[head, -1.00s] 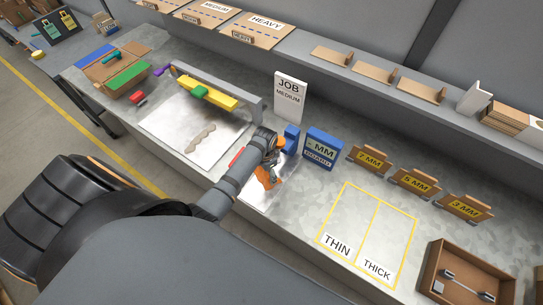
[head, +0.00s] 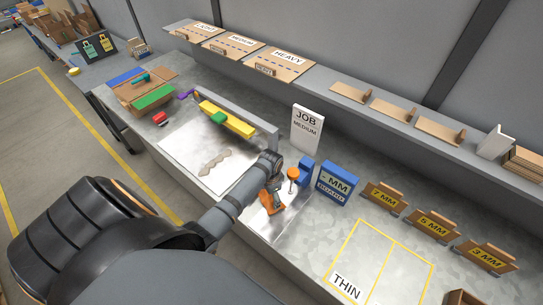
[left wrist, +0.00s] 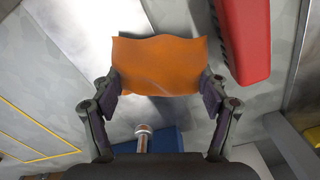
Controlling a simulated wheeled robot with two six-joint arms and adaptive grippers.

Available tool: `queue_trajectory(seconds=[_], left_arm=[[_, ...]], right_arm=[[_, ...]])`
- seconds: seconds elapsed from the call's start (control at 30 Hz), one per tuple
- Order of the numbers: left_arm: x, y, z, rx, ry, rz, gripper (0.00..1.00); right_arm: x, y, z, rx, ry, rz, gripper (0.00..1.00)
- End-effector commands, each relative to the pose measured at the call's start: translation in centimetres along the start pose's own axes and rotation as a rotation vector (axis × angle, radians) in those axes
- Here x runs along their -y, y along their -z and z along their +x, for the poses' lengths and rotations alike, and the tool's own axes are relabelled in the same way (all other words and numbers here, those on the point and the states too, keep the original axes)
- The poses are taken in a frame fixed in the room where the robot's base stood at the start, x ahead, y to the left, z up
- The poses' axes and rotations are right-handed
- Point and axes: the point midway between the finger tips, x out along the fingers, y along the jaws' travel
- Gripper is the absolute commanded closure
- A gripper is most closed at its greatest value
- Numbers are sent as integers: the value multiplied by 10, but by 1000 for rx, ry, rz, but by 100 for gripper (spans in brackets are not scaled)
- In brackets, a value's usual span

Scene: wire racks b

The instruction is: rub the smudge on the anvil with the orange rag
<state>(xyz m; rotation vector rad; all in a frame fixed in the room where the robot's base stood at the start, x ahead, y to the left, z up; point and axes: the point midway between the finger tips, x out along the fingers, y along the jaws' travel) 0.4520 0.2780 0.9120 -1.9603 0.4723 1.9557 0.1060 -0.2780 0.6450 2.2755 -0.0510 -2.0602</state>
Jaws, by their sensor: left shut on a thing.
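My left gripper (head: 271,197) is shut on the orange rag (head: 272,204), above the front part of the bench. In the left wrist view the rag (left wrist: 160,65) spreads between the two fingers (left wrist: 160,92), over a shiny metal surface. I cannot tell whether it touches that surface. A blue block (head: 306,171) stands just right of the gripper, with an orange-topped post (head: 293,174) beside it. I cannot tell which piece is the anvil, and no smudge on it shows clearly. My right gripper is not in view.
A metal sheet (head: 185,150) with a brown wavy mark (head: 215,162) lies to the left, before a yellow bar (head: 228,119). The JOB sign (head: 307,130) and blue board sign (head: 337,183) stand behind. A red object (left wrist: 243,35) lies close to the rag.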

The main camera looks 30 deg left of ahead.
Motion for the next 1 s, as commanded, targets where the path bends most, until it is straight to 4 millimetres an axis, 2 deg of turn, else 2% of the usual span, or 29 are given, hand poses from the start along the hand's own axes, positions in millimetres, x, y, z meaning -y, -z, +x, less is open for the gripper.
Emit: queue_trajectory(seconds=[0.37,0.77,1.0], left_arm=[[0,1,-43,-2,1,1,51],[0,1,-49,-2,0,0,51],[0,1,-68,-3,1,0,51]], right_arm=[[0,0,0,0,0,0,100],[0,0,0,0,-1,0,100],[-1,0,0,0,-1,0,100]])
